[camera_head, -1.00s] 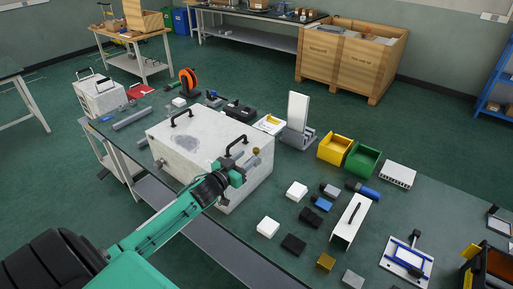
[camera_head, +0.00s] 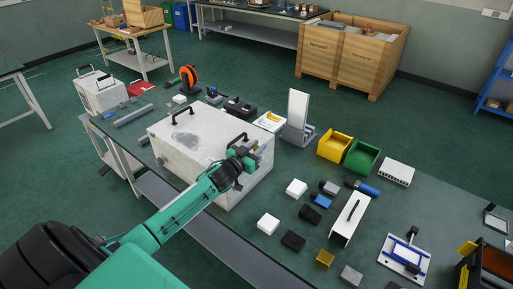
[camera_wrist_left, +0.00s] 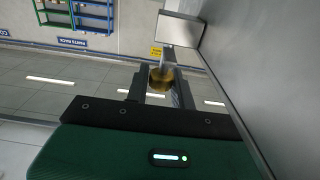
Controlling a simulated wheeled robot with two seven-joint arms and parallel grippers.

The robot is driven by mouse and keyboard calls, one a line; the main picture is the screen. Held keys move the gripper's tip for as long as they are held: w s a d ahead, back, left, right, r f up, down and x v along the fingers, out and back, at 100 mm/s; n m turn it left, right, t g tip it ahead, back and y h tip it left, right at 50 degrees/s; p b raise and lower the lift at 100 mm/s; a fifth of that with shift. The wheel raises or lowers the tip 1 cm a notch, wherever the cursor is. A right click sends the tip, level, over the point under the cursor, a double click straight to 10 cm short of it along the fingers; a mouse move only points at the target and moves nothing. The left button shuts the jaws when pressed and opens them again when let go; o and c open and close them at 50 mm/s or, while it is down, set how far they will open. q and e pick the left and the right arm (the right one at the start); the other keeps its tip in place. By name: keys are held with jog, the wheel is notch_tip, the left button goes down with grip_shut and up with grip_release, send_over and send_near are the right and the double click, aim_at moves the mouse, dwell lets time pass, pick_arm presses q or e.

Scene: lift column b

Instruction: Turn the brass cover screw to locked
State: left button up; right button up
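The brass cover screw (camera_wrist_left: 160,78) shows in the left wrist view as a round brass head below a grey stem and block. My left gripper (camera_wrist_left: 160,88) has one dark finger on each side of the screw head. The gap between fingers and head is too small to tell whether they press on it. In the head view my left gripper (camera_head: 247,158) is at the right upper edge of the big white box (camera_head: 190,160), beside a black handle (camera_head: 238,139), and hides the screw. My right gripper is not in view.
The box stands on a dark green bench (camera_head: 440,205). To its right are small blocks, a yellow bin (camera_head: 334,147), a green bin (camera_head: 362,158) and a white bracket (camera_head: 348,221). The box's grey wall (camera_wrist_left: 265,70) runs close along the right of the wrist view.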

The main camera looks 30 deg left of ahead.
pick_arm(q)
grip_shut()
jog(key=shift+r+m+h, duration=0.1)
jog(key=shift+m+h, duration=0.2)
jog(key=shift+m+h+p, duration=0.3)
jog(key=shift+m+h, duration=0.2)
jog(key=shift+h, duration=0.5)
jog(key=shift+o, duration=2.4)
grip_release()
